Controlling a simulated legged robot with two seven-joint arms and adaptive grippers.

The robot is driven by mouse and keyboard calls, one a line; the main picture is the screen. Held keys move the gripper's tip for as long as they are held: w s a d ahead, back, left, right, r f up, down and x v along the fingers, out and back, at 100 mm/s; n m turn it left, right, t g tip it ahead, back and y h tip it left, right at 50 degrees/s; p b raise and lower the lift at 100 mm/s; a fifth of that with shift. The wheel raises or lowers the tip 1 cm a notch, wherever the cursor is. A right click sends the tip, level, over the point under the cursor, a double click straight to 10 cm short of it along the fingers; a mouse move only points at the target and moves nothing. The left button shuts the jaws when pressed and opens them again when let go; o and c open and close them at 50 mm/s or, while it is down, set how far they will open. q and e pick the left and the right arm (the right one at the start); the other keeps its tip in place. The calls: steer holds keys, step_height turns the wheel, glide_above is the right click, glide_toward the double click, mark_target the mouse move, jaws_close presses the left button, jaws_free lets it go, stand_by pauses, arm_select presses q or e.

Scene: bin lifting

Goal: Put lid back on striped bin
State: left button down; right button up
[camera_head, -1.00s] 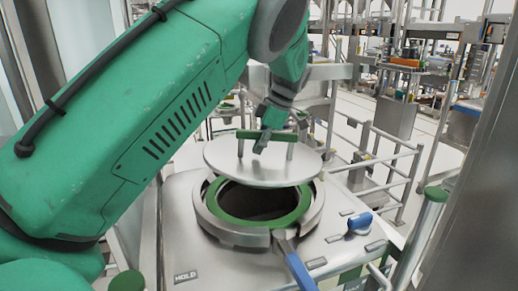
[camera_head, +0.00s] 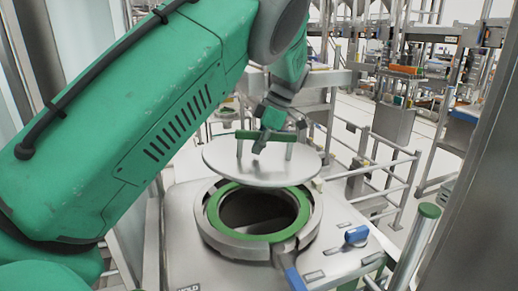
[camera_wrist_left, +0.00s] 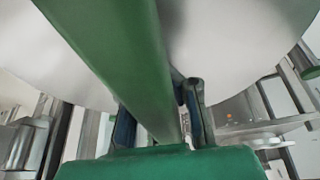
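A round metal lid (camera_head: 262,166) with a green bar handle (camera_head: 266,135) on two posts hangs above the round opening of the bin. The bin opening (camera_head: 258,212) has a green inner ring and a metal collar around it; it is open, and its inside is dark. My left gripper (camera_head: 264,142) is at the middle of the handle, with its fingers around the bar. In the left wrist view the green handle (camera_wrist_left: 115,60) runs between the fingers (camera_wrist_left: 160,120), with the lid's pale underside or face (camera_wrist_left: 235,45) behind. No stripes show on the bin. My right gripper is not in view.
A blue-handled clamp lever (camera_head: 293,277) sticks out at the collar's front. A blue knob (camera_head: 356,234) stands on the metal top (camera_head: 335,215) to the right. Metal railings (camera_head: 390,170) and a green-capped post (camera_head: 428,212) stand further right.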

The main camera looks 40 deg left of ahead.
mark_target(257, 136)
arm_select(q)
steer(key=shift+a+r, duration=0.75)
steer(key=shift+r, duration=0.5)
steer(key=shift+d+r, duration=0.3)
steer(key=shift+d, duration=0.3)
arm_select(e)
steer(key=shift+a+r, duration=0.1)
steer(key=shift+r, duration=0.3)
